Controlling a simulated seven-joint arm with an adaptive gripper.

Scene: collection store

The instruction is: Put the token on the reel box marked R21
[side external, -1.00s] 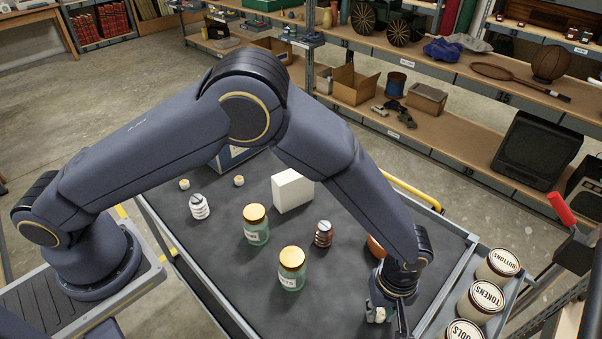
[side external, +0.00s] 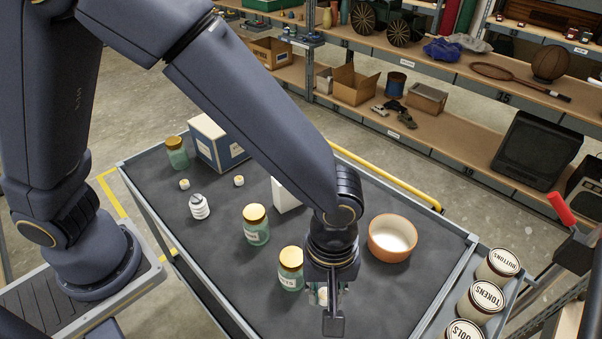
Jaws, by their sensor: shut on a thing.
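My gripper (side external: 324,303) is low over the front of the dark cart top, just right of a gold-lidded jar (side external: 290,268). It is shut on a small pale thing (side external: 322,296), mostly hidden by the fingers; it may be the token. A blue and cream box (side external: 217,144) stands at the back left of the cart. A plain white box (side external: 283,198) stands mid-cart, partly behind my arm. I cannot read R21 on either box. Two small pale pieces with yellowish tops, one at left (side external: 184,184) and one at right (side external: 239,181), lie near the blue and cream box.
Another gold-lidded jar (side external: 256,225), a green jar (side external: 177,153) and a white ribbed item (side external: 199,207) stand on the cart (side external: 225,262). An orange bowl (side external: 392,238) is right of my gripper. Lidded pots, including TOKENS (side external: 481,301), line the right side. A yellow handle (side external: 385,175) edges the back.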

